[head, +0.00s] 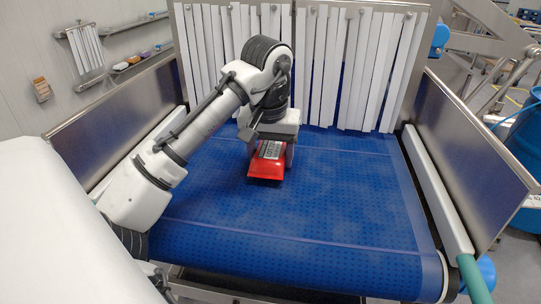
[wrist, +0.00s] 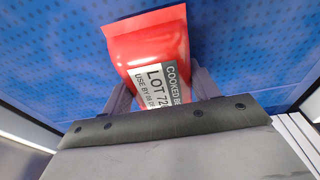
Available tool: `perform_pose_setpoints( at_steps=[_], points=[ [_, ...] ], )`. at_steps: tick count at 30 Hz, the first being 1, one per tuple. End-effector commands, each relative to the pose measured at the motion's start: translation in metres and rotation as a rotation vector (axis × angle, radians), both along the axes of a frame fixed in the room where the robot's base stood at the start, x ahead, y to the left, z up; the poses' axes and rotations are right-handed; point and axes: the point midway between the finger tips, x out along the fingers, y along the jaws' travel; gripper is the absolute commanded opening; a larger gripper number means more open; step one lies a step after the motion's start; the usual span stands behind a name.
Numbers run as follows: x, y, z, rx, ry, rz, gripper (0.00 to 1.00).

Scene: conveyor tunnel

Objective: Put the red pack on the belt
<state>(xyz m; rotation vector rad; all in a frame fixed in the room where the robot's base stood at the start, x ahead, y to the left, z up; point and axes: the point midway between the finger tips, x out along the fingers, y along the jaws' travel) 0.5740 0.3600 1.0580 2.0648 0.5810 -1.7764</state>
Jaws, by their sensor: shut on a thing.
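The red pack (head: 267,165) has a white and grey label with printed text. My gripper (head: 270,147) is shut on it, over the blue belt (head: 330,205). In the wrist view the red pack (wrist: 150,50) sits between the two fingers of my gripper (wrist: 165,92), with its far end sticking out past them. The label reads "LOT 72" and "COOKED BE", and its lower part is hidden by the gripper body. The blue belt (wrist: 245,40) fills the background there. I cannot tell whether the pack touches the belt.
White strip curtains (head: 340,70) hang across the back of the belt, close behind my arm. Metal side walls (head: 470,150) and rails (head: 440,195) border the belt. The front and right of the belt are clear. A shelf with small items (head: 135,60) is on the left wall.

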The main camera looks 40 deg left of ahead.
Motion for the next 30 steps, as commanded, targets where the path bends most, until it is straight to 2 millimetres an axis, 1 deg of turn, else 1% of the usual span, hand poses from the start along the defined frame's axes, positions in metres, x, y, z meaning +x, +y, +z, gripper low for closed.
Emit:
perform_pose_setpoints(
  at_steps=[3, 4, 9, 17, 20, 23, 30],
  points=[
    [0.000, 0.000, -0.003, -0.002, -0.001, -0.001, 0.13],
    [0.000, 0.000, -0.004, -0.001, -0.001, 0.000, 0.61],
    [0.000, 0.000, -0.003, 0.000, 0.000, 0.000, 0.82],
    [0.000, 0.000, -0.002, 0.000, 0.000, 0.000, 0.82],
    [0.000, 0.000, 0.002, 0.002, 0.000, 0.001, 0.82],
    [-0.001, -0.001, 0.015, 0.003, -0.001, 0.001, 0.82],
    [-0.008, -0.005, 0.065, 0.006, 0.000, 0.003, 0.82]
  ],
)
